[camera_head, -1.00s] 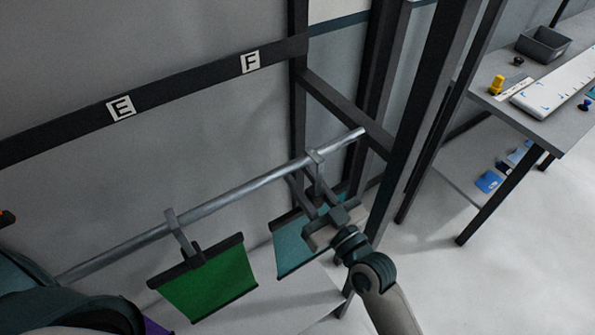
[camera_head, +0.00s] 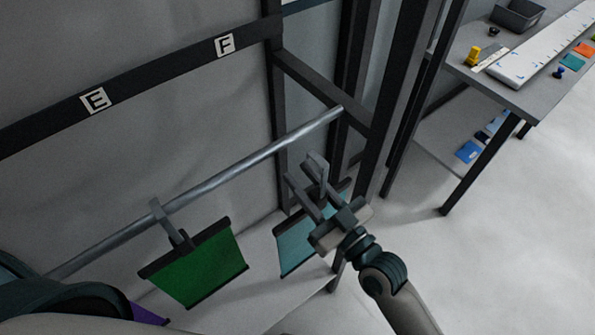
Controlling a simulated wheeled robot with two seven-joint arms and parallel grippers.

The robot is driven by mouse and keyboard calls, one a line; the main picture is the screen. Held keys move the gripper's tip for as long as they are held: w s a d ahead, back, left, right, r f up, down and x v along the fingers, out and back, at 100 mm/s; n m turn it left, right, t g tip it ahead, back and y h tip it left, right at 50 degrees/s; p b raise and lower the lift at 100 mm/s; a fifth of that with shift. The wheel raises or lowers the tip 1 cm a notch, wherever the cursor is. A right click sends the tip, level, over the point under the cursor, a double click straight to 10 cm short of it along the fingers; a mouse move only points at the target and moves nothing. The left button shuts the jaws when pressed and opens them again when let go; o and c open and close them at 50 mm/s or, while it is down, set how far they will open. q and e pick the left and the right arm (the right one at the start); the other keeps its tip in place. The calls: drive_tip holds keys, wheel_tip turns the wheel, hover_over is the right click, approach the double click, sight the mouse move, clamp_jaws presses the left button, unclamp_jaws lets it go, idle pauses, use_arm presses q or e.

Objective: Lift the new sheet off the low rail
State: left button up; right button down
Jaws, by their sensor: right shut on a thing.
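A teal sheet (camera_head: 296,246) hangs from a dark top bar with a grey hook (camera_head: 316,163). My right gripper (camera_head: 309,187) is shut on the teal sheet's hanger and hides part of it. The hook shows below and in front of the low rail (camera_head: 225,178) in the picture, apart from it. A green sheet (camera_head: 200,268) hangs from the rail by its own hook (camera_head: 158,211), to the left of the teal one. My left gripper is not in view.
Dark upright posts (camera_head: 405,85) stand just right of the rail's end. A crossbar (camera_head: 150,80) with E and F labels runs above the rail. A workbench (camera_head: 535,95) with a grey bin (camera_head: 518,14) stands at the right. The floor between is clear.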

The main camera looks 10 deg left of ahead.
sight(323, 202)
drive_tip(key=shift+r+v, duration=0.2)
drive_tip(key=shift+v, duration=0.75)
drive_tip(key=shift+r+v, duration=0.2)
drive_tip(key=shift+v, duration=0.7)
